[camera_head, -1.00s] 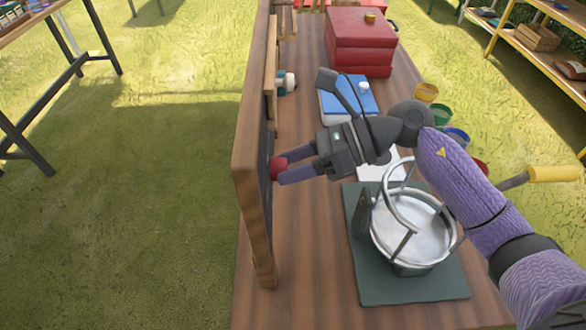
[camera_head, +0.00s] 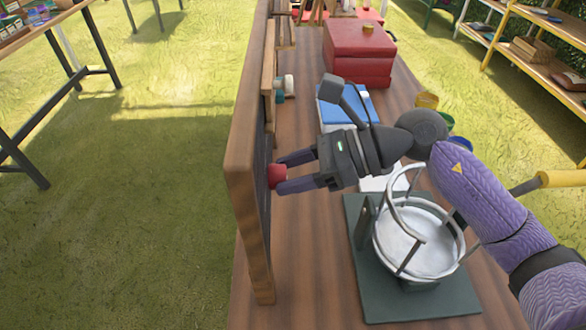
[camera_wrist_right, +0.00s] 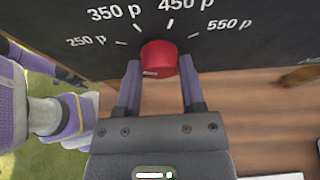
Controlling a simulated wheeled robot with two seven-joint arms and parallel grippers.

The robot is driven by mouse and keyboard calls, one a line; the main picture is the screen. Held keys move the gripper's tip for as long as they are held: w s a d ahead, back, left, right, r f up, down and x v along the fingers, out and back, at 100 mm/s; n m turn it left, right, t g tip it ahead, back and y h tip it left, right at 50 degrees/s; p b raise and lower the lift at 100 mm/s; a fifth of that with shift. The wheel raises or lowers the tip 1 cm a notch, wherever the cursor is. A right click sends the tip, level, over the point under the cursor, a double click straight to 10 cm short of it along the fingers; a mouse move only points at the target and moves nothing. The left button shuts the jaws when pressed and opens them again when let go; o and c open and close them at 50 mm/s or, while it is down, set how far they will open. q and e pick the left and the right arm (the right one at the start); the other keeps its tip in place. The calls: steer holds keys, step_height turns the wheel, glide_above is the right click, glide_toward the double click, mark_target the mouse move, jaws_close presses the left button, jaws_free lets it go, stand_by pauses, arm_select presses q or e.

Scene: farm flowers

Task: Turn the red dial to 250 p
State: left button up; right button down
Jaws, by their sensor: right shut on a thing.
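The red dial (camera_head: 277,173) sits on the dark face of the upright wooden-framed board (camera_head: 241,150). In the right wrist view the dial (camera_wrist_right: 159,59) is below an arc of white labels, from 250 p (camera_wrist_right: 86,41) at left through 350 p and 450 p to 550 p (camera_wrist_right: 230,23) at right. A short white mark shows low on the dial's front; which label it points to is hard to tell. My right gripper (camera_head: 278,174) reaches the dial from the right, its two fingers on either side of it, shut on it.
A scale with a round white pan (camera_head: 415,243) on a dark green base stands under my right arm. Grass lies left of the board.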

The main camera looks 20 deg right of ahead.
arm_select(q)
steer(key=shift+w, duration=0.1)
arm_select(e)
steer(key=shift+c, duration=1)
jaws_free()
arm_select(q)
steer(key=shift+s, duration=0.3)
arm_select(e)
steer(key=v, duration=1)
arm_select(q)
steer(key=shift+w, duration=0.3)
